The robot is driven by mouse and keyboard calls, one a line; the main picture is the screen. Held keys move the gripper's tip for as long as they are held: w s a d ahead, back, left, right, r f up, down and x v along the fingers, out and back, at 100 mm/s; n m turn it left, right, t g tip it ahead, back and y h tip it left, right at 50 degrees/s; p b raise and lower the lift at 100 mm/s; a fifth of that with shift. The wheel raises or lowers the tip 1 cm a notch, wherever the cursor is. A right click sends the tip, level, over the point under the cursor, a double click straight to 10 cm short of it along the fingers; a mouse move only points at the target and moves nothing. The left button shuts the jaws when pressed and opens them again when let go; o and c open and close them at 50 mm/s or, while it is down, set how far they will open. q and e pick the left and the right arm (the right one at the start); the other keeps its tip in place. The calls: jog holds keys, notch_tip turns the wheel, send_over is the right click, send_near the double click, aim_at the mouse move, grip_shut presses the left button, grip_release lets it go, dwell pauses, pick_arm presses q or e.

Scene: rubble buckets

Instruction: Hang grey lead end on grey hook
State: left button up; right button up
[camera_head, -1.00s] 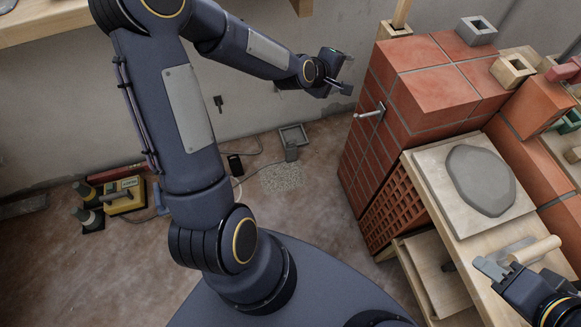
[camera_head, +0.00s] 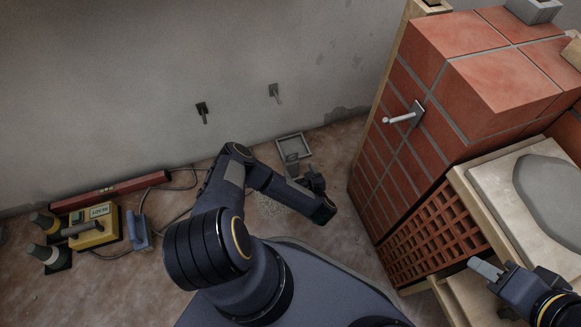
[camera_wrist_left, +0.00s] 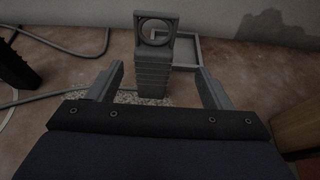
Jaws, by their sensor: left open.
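The grey lead end (camera_wrist_left: 153,60) stands upright in the left wrist view, a ribbed grey block with a ring at its top. My left gripper (camera_wrist_left: 158,75) is open, with one finger on each side of the lead end and apart from it. In the head view my left gripper (camera_head: 304,180) is low over the floor and hides part of the lead end. The grey hook (camera_head: 274,92) is on the back wall, right of a dark hook (camera_head: 203,111). My right gripper (camera_head: 484,267) is at the lower right; its finger gap is not clear.
A grey tray (camera_head: 293,147) lies on the floor behind the lead end. A brick pillar (camera_head: 440,120) with a pale peg (camera_head: 400,118) stands to the right. A yellow tool (camera_head: 95,229) and a red level (camera_head: 110,190) lie at left. Cables cross the floor.

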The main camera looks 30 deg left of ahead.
aim_at(293, 164)
pick_arm(q)
jog(key=b+x, duration=0.1)
jog(key=x, duration=0.1)
jog(key=b+x, duration=0.1)
jog(key=x, duration=0.1)
jog(key=b+x, duration=0.1)
jog(key=x, duration=0.1)
jog(key=shift+s+a+f+b, duration=0.1)
jog(key=shift+a+b, duration=0.25)
jog(key=shift+a, duration=0.2)
jog(key=shift+w+a, duration=0.25)
jog(key=c, duration=1.5)
